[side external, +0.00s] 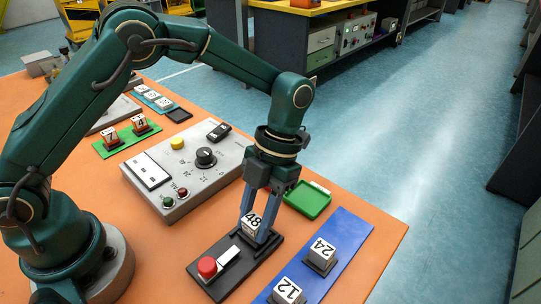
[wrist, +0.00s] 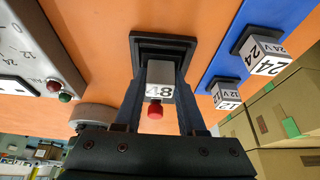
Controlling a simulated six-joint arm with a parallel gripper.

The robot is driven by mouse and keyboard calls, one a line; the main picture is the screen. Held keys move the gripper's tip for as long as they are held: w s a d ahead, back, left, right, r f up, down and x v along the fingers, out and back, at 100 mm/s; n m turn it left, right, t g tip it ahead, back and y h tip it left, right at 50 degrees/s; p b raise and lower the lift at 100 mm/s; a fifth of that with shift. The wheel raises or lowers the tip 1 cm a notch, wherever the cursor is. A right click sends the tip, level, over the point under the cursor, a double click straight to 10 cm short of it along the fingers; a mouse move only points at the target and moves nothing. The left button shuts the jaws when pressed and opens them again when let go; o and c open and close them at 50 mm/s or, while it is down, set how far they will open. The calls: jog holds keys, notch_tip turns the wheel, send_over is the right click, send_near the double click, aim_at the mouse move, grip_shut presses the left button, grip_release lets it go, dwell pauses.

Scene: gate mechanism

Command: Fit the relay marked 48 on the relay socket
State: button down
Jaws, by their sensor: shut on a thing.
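The relay marked 48 (side external: 251,224) is a white-grey block with a black number. My gripper (side external: 257,235) is shut on it, one finger on each side, pointing down. It also shows between the fingers in the wrist view (wrist: 160,86). The relay is at the far end of a dark base (side external: 237,277), which I take for the relay socket; its dark end also shows behind the relay in the wrist view (wrist: 165,38). The relay's underside is hidden, so I cannot tell whether it is seated or just above. The base carries a red button (side external: 207,267) and a white plate.
A blue strip (side external: 350,235) to the right holds relays marked 24 (side external: 322,252) and 12 (side external: 287,290). An empty green tray (side external: 308,199) lies behind the gripper. A grey control box (side external: 190,165) with a dial stands to the left.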

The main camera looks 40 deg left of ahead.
jog(key=shift+f, duration=0.15)
jog(key=shift+c, duration=2.1)
grip_release()
